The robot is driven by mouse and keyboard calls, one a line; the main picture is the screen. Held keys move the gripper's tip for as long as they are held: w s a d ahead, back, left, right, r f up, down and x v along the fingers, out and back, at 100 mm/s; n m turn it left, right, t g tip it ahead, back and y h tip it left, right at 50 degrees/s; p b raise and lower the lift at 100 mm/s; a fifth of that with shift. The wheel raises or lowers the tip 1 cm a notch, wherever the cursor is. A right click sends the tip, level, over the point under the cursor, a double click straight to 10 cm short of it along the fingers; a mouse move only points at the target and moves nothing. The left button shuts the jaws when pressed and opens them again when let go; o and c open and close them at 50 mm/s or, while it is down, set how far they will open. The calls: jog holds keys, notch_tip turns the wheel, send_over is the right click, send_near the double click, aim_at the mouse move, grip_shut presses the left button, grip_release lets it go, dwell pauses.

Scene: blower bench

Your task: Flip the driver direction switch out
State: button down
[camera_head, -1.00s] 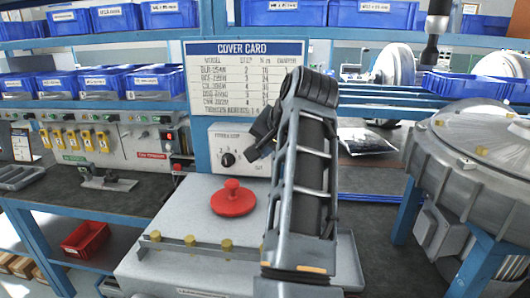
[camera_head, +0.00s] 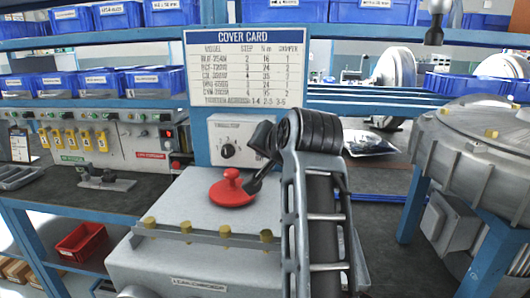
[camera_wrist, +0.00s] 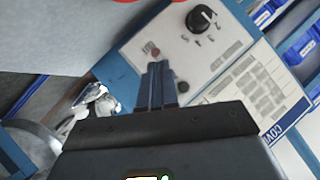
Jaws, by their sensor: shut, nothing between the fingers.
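The white control panel (camera_head: 228,135) under the cover card has a black round dial at its left. My gripper (camera_head: 249,189) points down in front of the panel's lower right, beside the red mushroom knob; whether it touches the knob I cannot tell. My arm covers the panel's right part. In the wrist view the panel (camera_wrist: 180,60) shows the black dial (camera_wrist: 203,18), a small reddish part (camera_wrist: 152,49) and a small dark part (camera_wrist: 183,87). I cannot tell which of these small parts is the direction switch. My shut, empty fingers (camera_wrist: 158,68) show just below the reddish part.
The red mushroom knob (camera_head: 232,188) sits on the grey box (camera_head: 180,215), with a rail of brass knobs (camera_head: 205,237) in front. The cover card (camera_head: 248,66) stands above. A large metal blower housing (camera_head: 470,150) is at right. A driver (camera_head: 436,22) hangs at upper right.

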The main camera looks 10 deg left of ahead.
jog(key=shift+r, duration=0.1)
jog(key=shift+r+p, duration=0.7)
jog(key=shift+p, duration=0.1)
jog(key=shift+s, duration=0.1)
